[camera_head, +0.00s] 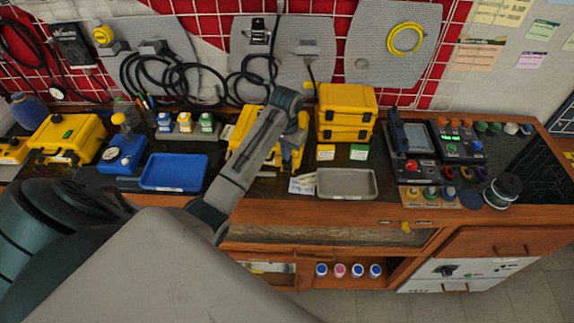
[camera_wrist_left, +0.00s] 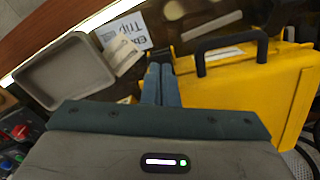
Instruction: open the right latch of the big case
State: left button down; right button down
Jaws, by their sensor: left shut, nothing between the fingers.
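A big yellow case (camera_head: 240,128) lies on the bench in the middle, largely hidden behind my left arm in the head view. In the left wrist view the case (camera_wrist_left: 240,95) fills the right side, with its black handle (camera_wrist_left: 231,46) at its front edge. My left gripper (camera_wrist_left: 160,72) is shut and empty, its fingertips at the case's front edge, to the left of the handle in that view. The latch there is mostly hidden by the fingers; I cannot tell whether they touch it. My right gripper is not in view.
A grey tray (camera_head: 346,184) and white cards (camera_head: 303,184) lie beside the case. Stacked yellow cases (camera_head: 347,104) stand behind the tray. A blue tray (camera_head: 174,171) and another yellow case (camera_head: 66,136) are at the left. Control boxes (camera_head: 458,140) crowd the right.

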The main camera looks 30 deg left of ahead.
pick_arm(q)
jog(key=shift+s+f, duration=0.1)
jog(key=shift+f, duration=0.85)
jog(key=shift+s+d+f, duration=0.2)
jog(key=shift+s+f, duration=0.15)
jog(key=shift+f, duration=0.15)
jog(key=shift+s+f, duration=0.1)
